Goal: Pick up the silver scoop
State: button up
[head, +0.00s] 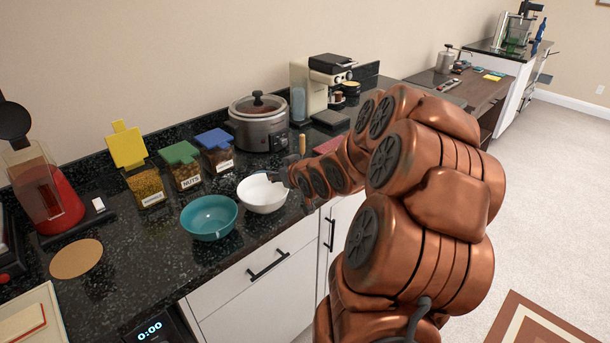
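I cannot make out a silver scoop for sure in the head view. My copper-coloured arm reaches left over the counter, and my gripper (281,175) is at the rim of a white bowl (262,194). The gripper is small, dark and partly hidden by my arm, so I cannot tell whether its fingers are open or shut, or hold anything. A small upright tan handle-like thing (302,144) shows just behind the gripper; its lower part is hidden.
A teal bowl (209,217) stands left of the white one. Behind are lidded containers with yellow (147,185), green (182,168) and blue (215,152) lids, a slow cooker (259,125) and a coffee machine (312,88). A round tan disc (76,258) lies on clear dark counter at left.

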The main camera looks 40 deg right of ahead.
aim_at(304, 145)
jog(key=d+t, duration=0.1)
jog(key=d, duration=0.2)
jog(key=s+d+r+m+t+h+b, duration=0.1)
jog(key=d+t, duration=0.1)
jog(key=d, duration=0.2)
jog(key=d+t+h+b, duration=0.1)
jog(key=d+t, duration=0.1)
jog(key=d, duration=0.1)
jog(key=shift+s+d+r, duration=0.3)
jog(key=shift+s, duration=0.1)
jog(key=shift+r+p+x, duration=0.15)
jog(key=shift+p+x, duration=0.4)
jog(key=shift+x, duration=0.8)
jog(key=shift+r+p+x, duration=0.1)
jog(key=shift+p+x, duration=0.45)
jog(key=shift+x, duration=1.6)
jog(key=shift+d, duration=0.1)
grip_shut()
